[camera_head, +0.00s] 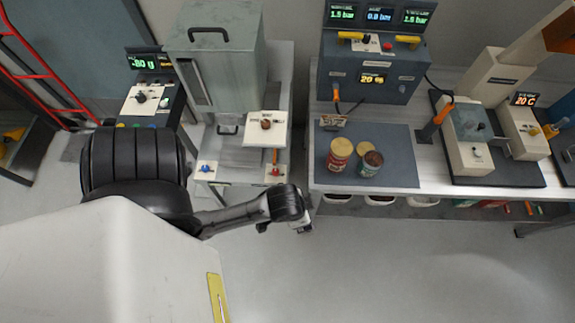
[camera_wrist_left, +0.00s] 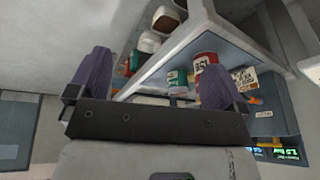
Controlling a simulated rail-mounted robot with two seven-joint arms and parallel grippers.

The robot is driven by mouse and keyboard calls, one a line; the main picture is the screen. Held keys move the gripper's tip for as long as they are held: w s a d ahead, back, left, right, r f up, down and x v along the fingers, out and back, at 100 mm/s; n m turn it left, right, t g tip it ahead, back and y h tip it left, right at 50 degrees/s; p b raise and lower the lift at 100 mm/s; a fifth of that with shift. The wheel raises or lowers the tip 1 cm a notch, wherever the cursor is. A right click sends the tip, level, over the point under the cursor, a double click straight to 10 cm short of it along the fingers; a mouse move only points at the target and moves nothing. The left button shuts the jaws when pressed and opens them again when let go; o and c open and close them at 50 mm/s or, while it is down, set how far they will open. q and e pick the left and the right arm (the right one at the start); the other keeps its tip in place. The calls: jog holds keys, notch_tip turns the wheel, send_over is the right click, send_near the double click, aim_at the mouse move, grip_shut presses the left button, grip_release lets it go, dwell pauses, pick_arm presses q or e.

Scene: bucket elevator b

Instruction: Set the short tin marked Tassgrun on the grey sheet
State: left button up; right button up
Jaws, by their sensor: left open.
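Several tins stand close together on a dark grey sheet (camera_head: 402,150) on the bench. They are a red tin with a yellow lid (camera_head: 339,156), a green tin with a dark brown top (camera_head: 370,164), and a mostly hidden one with a yellow lid (camera_head: 363,149). I cannot read which is marked Tassgrun. My left gripper (camera_head: 300,224) is open and empty, off the bench's front left corner and apart from the tins. In the left wrist view its fingers (camera_wrist_left: 152,85) stand wide apart, with the red tin (camera_wrist_left: 203,64) and green tin (camera_wrist_left: 178,78) beyond. My right gripper is out of view.
A small marked card (camera_head: 332,122) stands behind the tins. A blue-grey unit with displays (camera_head: 372,75) is at the back. A machine (camera_head: 475,140) stands to the right. White bins (camera_head: 380,200) hang below the bench's front edge. The sheet's right part is clear.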

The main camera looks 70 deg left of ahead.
pick_arm(q)
jog(key=shift+m+h, duration=0.5)
jog(key=shift+m, duration=0.4)
jog(key=s, duration=0.1)
jog(key=s+d+r, duration=0.1)
jog(key=s, duration=0.1)
jog(key=s+d+r, duration=0.1)
jog(key=shift+s+d, duration=0.15)
jog(key=shift+s, duration=0.25)
